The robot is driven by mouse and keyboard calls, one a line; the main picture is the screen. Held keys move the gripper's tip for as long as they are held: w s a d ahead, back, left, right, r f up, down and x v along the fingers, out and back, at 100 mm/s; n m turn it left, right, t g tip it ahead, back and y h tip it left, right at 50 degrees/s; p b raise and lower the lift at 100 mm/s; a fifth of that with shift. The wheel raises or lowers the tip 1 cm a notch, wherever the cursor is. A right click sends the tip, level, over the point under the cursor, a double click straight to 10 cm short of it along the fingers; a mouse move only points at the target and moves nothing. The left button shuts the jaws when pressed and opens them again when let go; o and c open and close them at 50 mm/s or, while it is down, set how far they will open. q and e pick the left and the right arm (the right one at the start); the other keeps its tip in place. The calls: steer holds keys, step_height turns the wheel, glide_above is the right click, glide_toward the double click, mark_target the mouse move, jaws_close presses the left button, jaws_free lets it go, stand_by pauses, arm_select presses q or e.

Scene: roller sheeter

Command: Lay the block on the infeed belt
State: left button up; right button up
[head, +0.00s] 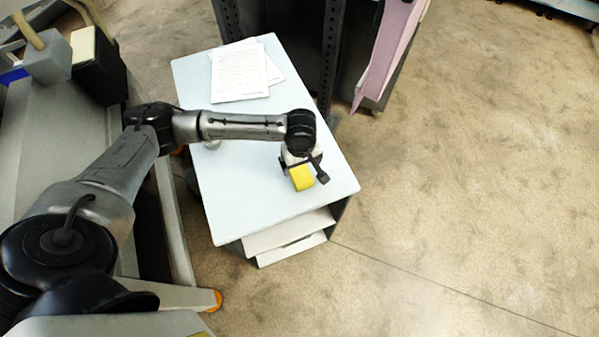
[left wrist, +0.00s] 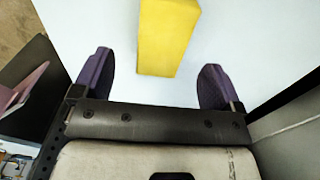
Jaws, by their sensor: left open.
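The yellow block (head: 301,179) is at the white table top, near its front right part. In the left wrist view the block (left wrist: 166,35) shows against the white top, its near end between the two purple-padded fingers, with a gap on each side. My left gripper (head: 303,168) is open over the block and holds nothing. The arm and wrist hide part of the block in the head view. My right gripper is not in view. I cannot clearly make out the infeed belt.
The white table (head: 230,205) has papers (head: 240,72) at its back and shelves below its front edge. A long grey bed (head: 35,150) with a black box (head: 97,65) stands at the left. A dark rack and pink sheet (head: 388,50) stand behind. The floor at right is clear.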

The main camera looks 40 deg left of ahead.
mark_target(300, 176)
arm_select(q)
steer(key=shift+s+a+f+b, duration=0.1)
steer(key=shift+f+b, duration=0.05)
steer(key=shift+f, duration=1.2)
steer(key=shift+a+f+b, duration=0.1)
steer(key=shift+f+b, duration=0.05)
steer(key=shift+f, duration=1.2)
steer(key=c, duration=1.2)
steer(key=shift+r, duration=0.1)
steer(key=shift+c, duration=0.2)
